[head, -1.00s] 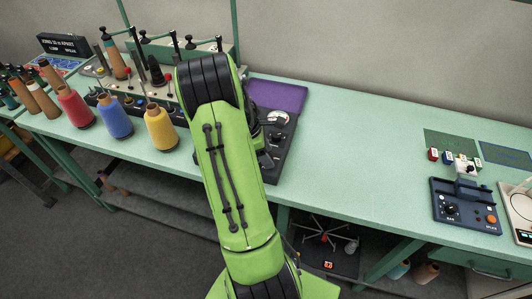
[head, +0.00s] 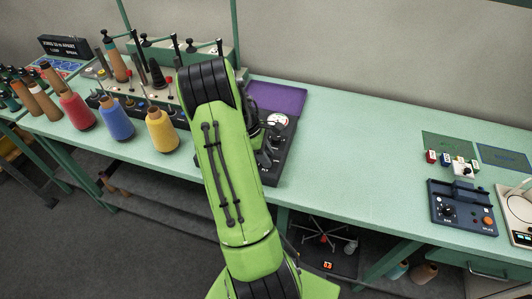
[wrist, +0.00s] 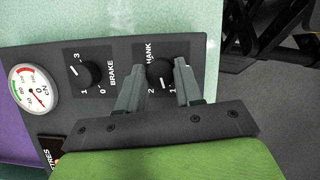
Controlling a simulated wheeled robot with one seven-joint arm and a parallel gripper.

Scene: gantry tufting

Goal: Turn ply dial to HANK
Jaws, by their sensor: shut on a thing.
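The ply dial (wrist: 160,72) is a round black knob on the dark control panel (wrist: 120,50) in the wrist view. HANK is printed above it, and 2 and 1 below it. A white mark shows on its lower part, near the 2 and 1 side; its exact setting is hard to tell. My gripper (wrist: 158,82) has its two grey fingers on either side of this knob and is shut on it.
A brake dial (wrist: 88,75) and a round gauge (wrist: 33,88) sit left of the ply dial. Yarn cones, including a yellow one (head: 161,128), stand left of my arm. A blue box (head: 462,208) stands at the right. The table (head: 365,140) between is clear.

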